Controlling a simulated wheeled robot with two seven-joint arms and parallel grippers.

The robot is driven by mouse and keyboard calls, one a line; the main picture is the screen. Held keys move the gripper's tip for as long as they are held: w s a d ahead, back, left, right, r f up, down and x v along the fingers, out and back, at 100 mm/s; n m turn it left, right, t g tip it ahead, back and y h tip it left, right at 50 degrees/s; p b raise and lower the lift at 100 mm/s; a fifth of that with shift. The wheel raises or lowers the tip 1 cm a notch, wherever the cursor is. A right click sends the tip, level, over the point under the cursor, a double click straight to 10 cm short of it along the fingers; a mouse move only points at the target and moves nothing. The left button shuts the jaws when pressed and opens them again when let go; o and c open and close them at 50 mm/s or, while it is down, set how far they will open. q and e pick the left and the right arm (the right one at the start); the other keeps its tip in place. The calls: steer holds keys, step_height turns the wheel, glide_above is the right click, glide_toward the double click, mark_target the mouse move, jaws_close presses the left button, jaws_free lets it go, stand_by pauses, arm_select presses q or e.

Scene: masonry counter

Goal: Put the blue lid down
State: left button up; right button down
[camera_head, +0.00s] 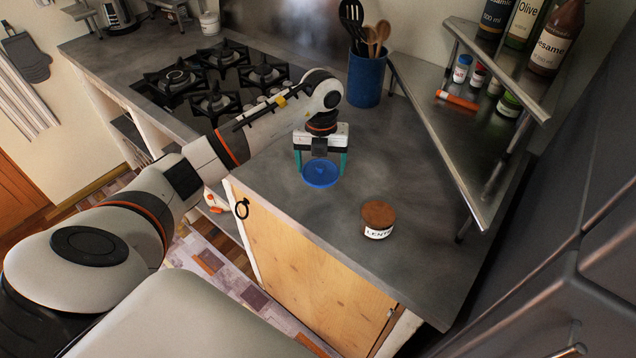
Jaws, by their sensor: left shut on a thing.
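The blue lid (321,173) is a flat round disc at the front part of the grey counter (270,200). My left gripper (321,167) points down over it, with its two green fingers on either side of the lid. It is shut on the lid. I cannot tell whether the lid touches the counter or hangs just above it. My right gripper is not in view.
An open-looking jar with a brown top and a partly readable label (378,219) stands to the right of the lid. A blue utensil pot (366,78) stands behind. A metal rack (470,130) with bottles is at the right, a gas hob (213,80) at the left. Counter between lid and jar is clear.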

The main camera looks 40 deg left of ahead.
mark_target(322, 165)
arm_select(q)
steer(key=f, duration=0.2)
steer(key=shift+d+f+p, duration=0.3)
steer(key=shift+f, duration=0.05)
steer(key=shift+a+f, duration=0.1)
steer(key=shift+f, duration=0.25)
steer(key=shift+a+f, duration=0.1)
steer(key=shift+f, duration=0.25)
step_height(322, 165, down, 2)
steer(key=shift+f+p, duration=0.15)
steer(key=shift+p, duration=0.35)
steer(key=shift+f, duration=0.6)
steer(key=o, duration=0.7)
steer(key=shift+o, duration=0.9)
steer(key=shift+r, duration=0.2)
step_height(322, 165, up, 12)
steer(key=shift+r+b, duration=0.1)
steer(key=shift+b, duration=1.15)
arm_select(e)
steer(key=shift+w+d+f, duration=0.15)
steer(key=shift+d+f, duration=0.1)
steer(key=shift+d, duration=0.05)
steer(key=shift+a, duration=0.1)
